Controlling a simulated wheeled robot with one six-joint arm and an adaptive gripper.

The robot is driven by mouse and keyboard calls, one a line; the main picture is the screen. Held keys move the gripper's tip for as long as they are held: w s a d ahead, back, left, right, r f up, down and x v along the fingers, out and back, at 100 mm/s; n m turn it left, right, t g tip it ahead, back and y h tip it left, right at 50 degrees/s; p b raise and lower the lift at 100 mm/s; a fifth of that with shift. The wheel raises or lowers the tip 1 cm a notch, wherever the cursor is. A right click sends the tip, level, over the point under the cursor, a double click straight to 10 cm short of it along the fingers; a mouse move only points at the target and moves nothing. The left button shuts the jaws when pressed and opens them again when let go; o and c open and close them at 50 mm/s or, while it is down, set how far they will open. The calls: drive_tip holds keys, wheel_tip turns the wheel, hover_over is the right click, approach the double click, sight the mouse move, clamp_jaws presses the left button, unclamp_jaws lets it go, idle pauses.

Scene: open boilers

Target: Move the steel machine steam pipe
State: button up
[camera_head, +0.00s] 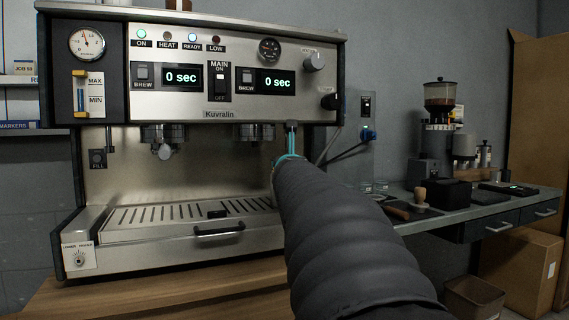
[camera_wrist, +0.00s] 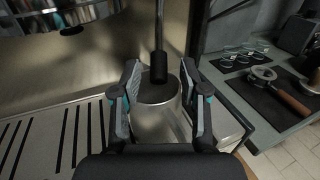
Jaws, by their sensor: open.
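The steel machine (camera_head: 215,185) stands at left in the head view. Its steam pipe (camera_head: 292,132) hangs from the right side of the front. In the wrist view the pipe (camera_wrist: 160,25) comes down vertically and ends in a thicker black sleeve (camera_wrist: 158,66). My gripper (camera_wrist: 160,72) is open, with one finger on each side of the sleeve's lower end; contact cannot be told. In the head view my gripper (camera_head: 287,160) is at the pipe's lower part, mostly hidden by my arm.
Below the pipe is a round steel piece with a dark top (camera_wrist: 156,92). The slotted drip tray (camera_head: 180,213) lies to the left. The grey side counter (camera_head: 440,212) on the right holds a grinder (camera_head: 437,125), small glasses (camera_wrist: 237,55) and a portafilter (camera_wrist: 282,90).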

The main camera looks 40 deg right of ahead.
drive_tip(key=v, duration=0.9)
drive_tip(key=shift+s+a, duration=0.15)
drive_tip(key=a+f+n+t+y+p, duration=0.15)
drive_tip(key=a+n+y, duration=0.25)
drive_tip(key=a+n, duration=0.4)
drive_tip(key=a+f+n+t+y, duration=0.1)
drive_tip(key=a+f+n+y, duration=0.25)
drive_tip(key=a+n, duration=0.45)
drive_tip(key=s+a+f+n+g+y, duration=0.45)
drive_tip(key=a+f+n, duration=0.4)
drive_tip(key=n, duration=0.25)
drive_tip(key=s+a+f+n+g+h+p, duration=0.1)
drive_tip(key=s+f+n+g, duration=0.6)
drive_tip(key=s+f+n, duration=0.8)
wheel_tip(320, 180, down, 3)
drive_tip(key=shift+s+a+r+n+h+p, duration=0.1)
drive_tip(key=shift+s+a+n+h+p, duration=0.15)
drive_tip(key=shift+a+p, duration=0.4)
